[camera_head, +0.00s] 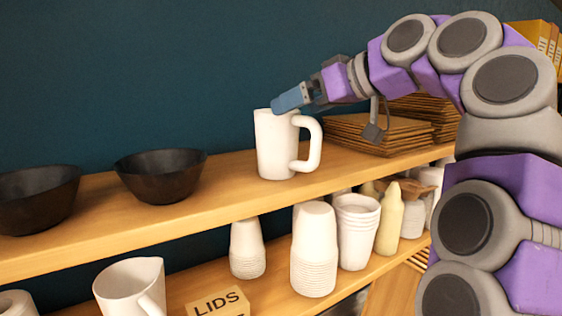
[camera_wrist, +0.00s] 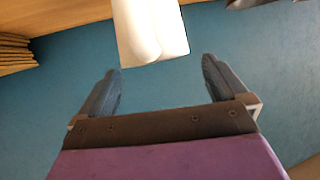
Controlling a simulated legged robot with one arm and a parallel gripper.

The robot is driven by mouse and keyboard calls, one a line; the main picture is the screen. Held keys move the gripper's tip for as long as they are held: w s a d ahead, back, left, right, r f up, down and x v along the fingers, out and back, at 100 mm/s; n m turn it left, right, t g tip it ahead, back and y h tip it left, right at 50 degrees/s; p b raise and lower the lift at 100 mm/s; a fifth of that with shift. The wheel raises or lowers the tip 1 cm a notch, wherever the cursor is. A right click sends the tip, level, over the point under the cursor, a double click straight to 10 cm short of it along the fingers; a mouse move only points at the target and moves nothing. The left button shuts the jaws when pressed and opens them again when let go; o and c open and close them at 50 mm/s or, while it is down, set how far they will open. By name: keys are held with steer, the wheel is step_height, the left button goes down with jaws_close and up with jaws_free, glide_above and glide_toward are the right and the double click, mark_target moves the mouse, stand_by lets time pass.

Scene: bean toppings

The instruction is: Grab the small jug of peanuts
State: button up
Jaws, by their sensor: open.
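A white jug (camera_head: 274,145) with a thick handle on its right stands upright on the upper wooden shelf (camera_head: 215,192) in the head view. Its contents are hidden, so I cannot see any peanuts. My gripper (camera_head: 284,103) is at the jug's rim, coming from the right. In the wrist view my gripper (camera_wrist: 162,67) is open, with empty space between its two fingers. There the jug (camera_wrist: 148,25) shows at the top, centred just beyond the fingertips. I cannot tell whether a finger touches the rim.
Black bowls (camera_head: 161,176) stand to the left on the upper shelf. A stack of flat brown cardboard (camera_head: 362,134) lies behind the jug at right. The lower shelf holds stacked white cups (camera_head: 314,250), another white jug (camera_head: 130,287) and a LIDS box (camera_head: 217,302).

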mark_target(288, 146)
steer(key=shift+w+a+f, duration=0.2)
steer(key=shift+w+a, duration=0.2)
steer(key=shift+a, duration=0.1)
steer(key=x, duration=0.4)
steer(key=shift+w+d, duration=0.25)
steer(key=shift+w, duration=0.1)
steer(key=shift+s+a, duration=0.1)
steer(key=shift+a, duration=0.35)
steer(key=c, duration=0.4)
steer(key=shift+d, duration=0.5)
steer(key=c, duration=0.6)
steer(key=shift+c, duration=1.4)
steer(key=shift+r, duration=0.1)
